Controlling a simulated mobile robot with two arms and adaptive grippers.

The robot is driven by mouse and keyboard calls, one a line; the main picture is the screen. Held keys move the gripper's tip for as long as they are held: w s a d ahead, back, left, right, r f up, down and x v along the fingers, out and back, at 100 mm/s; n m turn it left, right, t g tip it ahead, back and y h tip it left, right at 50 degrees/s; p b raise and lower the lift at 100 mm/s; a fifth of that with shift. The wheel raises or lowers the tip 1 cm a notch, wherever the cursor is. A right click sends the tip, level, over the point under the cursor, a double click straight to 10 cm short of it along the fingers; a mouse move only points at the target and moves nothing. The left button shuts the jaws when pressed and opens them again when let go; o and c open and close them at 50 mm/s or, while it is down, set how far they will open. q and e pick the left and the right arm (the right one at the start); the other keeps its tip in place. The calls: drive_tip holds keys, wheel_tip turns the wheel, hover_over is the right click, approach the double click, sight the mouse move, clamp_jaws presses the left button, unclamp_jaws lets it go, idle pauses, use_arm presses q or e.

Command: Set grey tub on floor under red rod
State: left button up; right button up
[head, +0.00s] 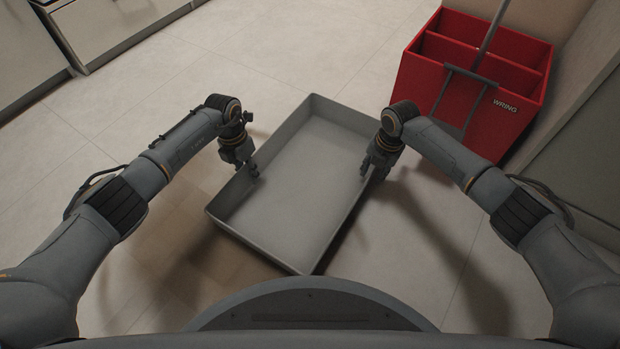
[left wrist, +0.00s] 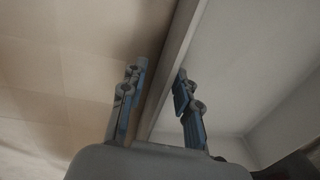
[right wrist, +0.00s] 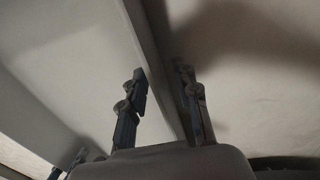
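The grey tub (head: 292,262) is a shallow, empty rectangular tray in the middle of the head view, turned at an angle. My left gripper (head: 243,170) is at its left wall, and my right gripper (head: 376,172) is at its right wall. In the left wrist view, my left fingers (left wrist: 160,78) are closed in on either side of the tub's wall (left wrist: 183,28). In the right wrist view, my right fingers (right wrist: 159,78) do the same on the opposite wall (right wrist: 142,32). I cannot tell the tub's height above the floor. No red rod is in view.
A red mop bucket (head: 432,84) marked "WRING", with a grey handle, stands at the upper right, near a wall. Pale cabinets (head: 100,28) line the upper left. Bare tiled floor (head: 270,50) lies beyond the tub and to its left.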

use_arm(q)
drive_tip(key=shift+f, duration=0.7)
use_arm(e)
drive_tip(key=shift+f, duration=0.65)
use_arm(q)
clamp_jaws()
use_arm(e)
clamp_jaws()
use_arm(q)
drive_tip(key=shift+r, duration=0.1)
use_arm(e)
drive_tip(key=shift+r, duration=0.1)
